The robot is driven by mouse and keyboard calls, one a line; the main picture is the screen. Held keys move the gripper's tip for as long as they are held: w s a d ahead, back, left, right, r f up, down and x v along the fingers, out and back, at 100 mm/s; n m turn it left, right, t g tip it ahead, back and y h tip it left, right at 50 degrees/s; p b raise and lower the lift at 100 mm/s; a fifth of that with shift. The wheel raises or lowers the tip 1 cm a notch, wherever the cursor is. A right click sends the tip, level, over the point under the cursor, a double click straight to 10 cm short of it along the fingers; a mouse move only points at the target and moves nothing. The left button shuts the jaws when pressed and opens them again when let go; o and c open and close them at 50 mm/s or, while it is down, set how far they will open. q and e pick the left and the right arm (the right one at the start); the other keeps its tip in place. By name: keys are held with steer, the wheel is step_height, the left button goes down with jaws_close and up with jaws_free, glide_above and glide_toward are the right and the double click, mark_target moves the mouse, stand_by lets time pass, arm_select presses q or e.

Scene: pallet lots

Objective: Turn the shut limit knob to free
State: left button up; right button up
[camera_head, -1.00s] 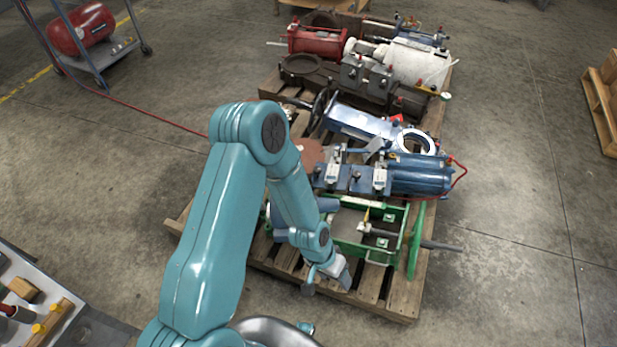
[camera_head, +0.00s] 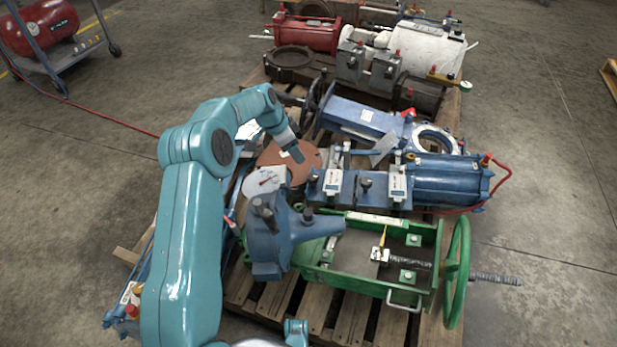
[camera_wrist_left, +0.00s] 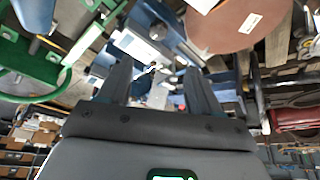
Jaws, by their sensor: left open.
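A blue actuator bracket (camera_head: 350,190) on the pallet carries two white-labelled limit boxes, a left one (camera_head: 333,180) and a right one (camera_head: 397,187), with a small dark knob (camera_head: 366,184) between them. The labels are too small to read, so I cannot tell which part is the shut limit knob or how it is set. My left gripper (camera_head: 297,152) is above the brown disc, left of and apart from the boxes. In the left wrist view its two fingers (camera_wrist_left: 158,85) are spread and empty, with a white-labelled box (camera_wrist_left: 135,45) beyond them. My right gripper is not in view.
A green frame with a handwheel (camera_head: 457,270) lies in front. A blue gate valve (camera_head: 365,118) is behind. Concrete floor is clear at right.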

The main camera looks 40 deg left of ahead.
mark_target(312, 177)
arm_select(q)
steer(key=b+x, duration=0.1)
steer(key=x, duration=0.3)
steer(key=b+x, duration=0.2)
steer(key=x, duration=0.3)
steer(key=b+x, duration=0.2)
steer(key=x, duration=0.2)
steer(key=shift+s+d+f, duration=0.2)
steer(key=shift+s+f, duration=0.1)
steer(key=shift+f, duration=0.05)
steer(key=shift+w+d+f, duration=0.1)
steer(key=shift+w+f, duration=0.15)
steer(key=shift+f, duration=0.25)
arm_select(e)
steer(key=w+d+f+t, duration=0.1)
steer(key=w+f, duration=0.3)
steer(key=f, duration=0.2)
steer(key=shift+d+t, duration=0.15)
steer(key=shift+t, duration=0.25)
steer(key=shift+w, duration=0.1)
arm_select(q)
steer(key=c, duration=1)
